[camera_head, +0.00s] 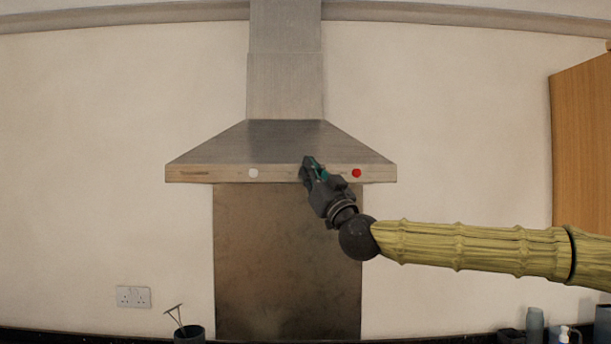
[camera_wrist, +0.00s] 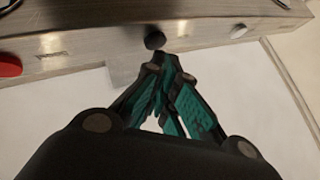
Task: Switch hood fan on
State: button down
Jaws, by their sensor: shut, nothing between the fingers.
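The metal range hood (camera_head: 200,173) is on the wall, with a wooden-looking front strip in the head view. The strip bears a white round control (camera_head: 253,173) left of centre and a red one (camera_head: 357,173) to the right. My gripper (camera_head: 308,163) is shut and empty at the strip between them. In the wrist view, where left and right are swapped, a black knob (camera_wrist: 155,40) lies just beyond my fingertips (camera_wrist: 165,60). I cannot tell if they touch it. The red control (camera_wrist: 9,66) shows at the left edge, the white one (camera_wrist: 238,31) to the right. My gripper hides the black knob in the head view.
A dark splashback panel (camera_head: 285,270) hangs below the hood. A wooden cabinet (camera_head: 582,140) stands at the right. A dark pot (camera_head: 189,335) with utensils and several containers (camera_head: 535,325) stand low along the counter. A wall socket (camera_head: 133,297) is at lower left.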

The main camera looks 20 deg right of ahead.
jog(key=shift+w, duration=0.15)
jog(key=shift+w, duration=0.2)
dwell(0.5)
jog(key=shift+s+b, duration=0.1)
jog(key=shift+b, duration=0.35)
jog(key=shift+s+a, duration=0.1)
jog(key=shift+s, duration=0.3)
jog(key=s+a+b, duration=0.1)
jog(key=s, duration=0.4)
jog(key=shift+s+a+b, duration=0.35)
jog(key=shift+s+b, duration=0.05)
jog(key=shift+w+f, duration=0.1)
dwell(2.2)
